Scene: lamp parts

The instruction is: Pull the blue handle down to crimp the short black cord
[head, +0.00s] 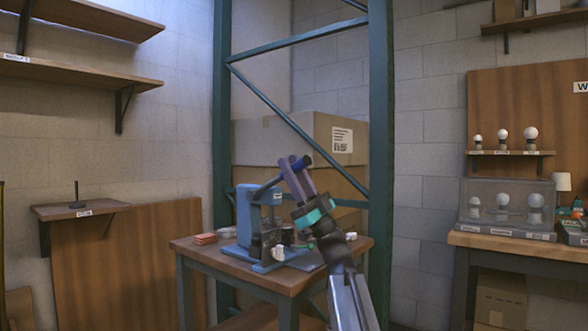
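A blue bench press (244,215) stands on a small wooden table (296,279). Its grey lever (266,187) is raised and slopes up to the right. The dark blue handle (304,162) is at the lever's upper end, at my gripper's fingertips. My gripper (293,164), with purple fingers and a teal band, reaches up from the lower right. The fingers overlap the handle, and its end shows to their right. I cannot tell whether they are closed on it. The short black cord cannot be made out; my gripper and arm cover part of the press's right side.
A cardboard box (300,138) sits behind, within a teal steel frame (381,130). At right, a bench (510,246) carries a clear case with bulbs. A small shelf (80,210) is at left.

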